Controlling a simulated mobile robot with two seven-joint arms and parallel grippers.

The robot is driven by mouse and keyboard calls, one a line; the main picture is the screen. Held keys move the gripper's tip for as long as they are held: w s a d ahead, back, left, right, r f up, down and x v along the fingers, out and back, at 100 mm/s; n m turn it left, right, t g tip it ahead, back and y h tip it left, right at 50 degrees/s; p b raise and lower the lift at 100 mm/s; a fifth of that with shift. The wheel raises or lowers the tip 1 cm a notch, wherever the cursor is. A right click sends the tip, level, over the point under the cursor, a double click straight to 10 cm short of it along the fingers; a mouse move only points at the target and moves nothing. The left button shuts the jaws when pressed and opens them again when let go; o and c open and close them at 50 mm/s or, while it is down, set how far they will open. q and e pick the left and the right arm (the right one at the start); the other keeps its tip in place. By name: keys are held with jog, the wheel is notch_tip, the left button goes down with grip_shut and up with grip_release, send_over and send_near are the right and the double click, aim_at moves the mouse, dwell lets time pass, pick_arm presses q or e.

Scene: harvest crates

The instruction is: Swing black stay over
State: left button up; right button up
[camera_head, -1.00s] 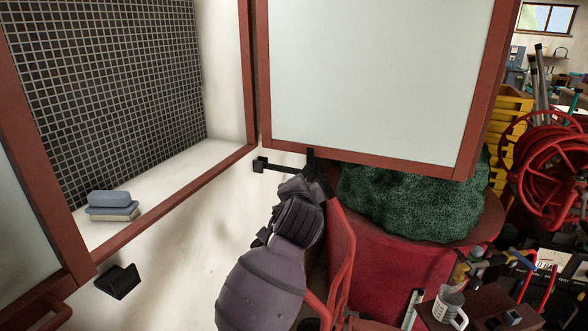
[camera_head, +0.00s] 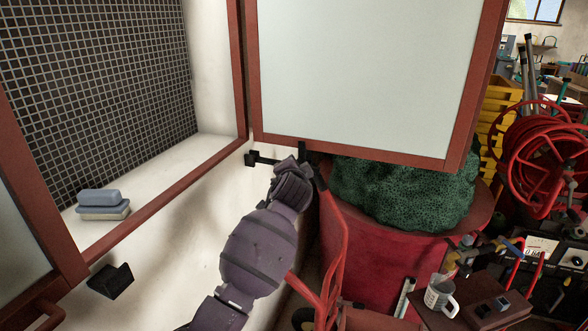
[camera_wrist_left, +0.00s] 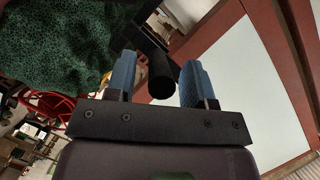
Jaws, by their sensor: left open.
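The black stay (camera_head: 266,160) is a thin dark bar at the lower hinge-side corner of the open red-framed window sash (camera_head: 360,155). It runs from a small black block by the window opening towards the sash's bottom rail. My left gripper (camera_head: 302,168) is at the stay's right end, and my wrist partly hides that end. In the left wrist view, the blue fingers of my left gripper (camera_wrist_left: 158,72) are apart, with a black rounded bar end (camera_wrist_left: 161,80) between them. I cannot tell whether they touch it. My right gripper is in neither view.
A black bracket (camera_head: 110,281) sits on the pale wall below the window. A sponge stack (camera_head: 103,204) lies on the sill. A red bin (camera_head: 365,262) with green netting (camera_head: 400,195) stands below the sash. A red hose reel (camera_head: 540,150) and a mug (camera_head: 437,296) are at right.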

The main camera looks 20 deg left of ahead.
pick_arm(q)
jog(key=shift+w+a+f, duration=0.1)
jog(key=shift+w, duration=0.25)
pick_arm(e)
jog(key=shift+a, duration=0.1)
pick_arm(q)
grip_shut()
jog(key=f+b, duration=0.1)
jog(key=f+m+b, duration=0.1)
jog(key=f, duration=0.1)
jog(key=f+m, duration=0.1)
jog(key=shift+d+f+t+y+b, duration=0.25)
jog(key=shift+t+y+b, duration=0.05)
jog(key=shift+y+b, duration=0.1)
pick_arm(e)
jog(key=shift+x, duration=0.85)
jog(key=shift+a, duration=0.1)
pick_arm(q)
grip_release()
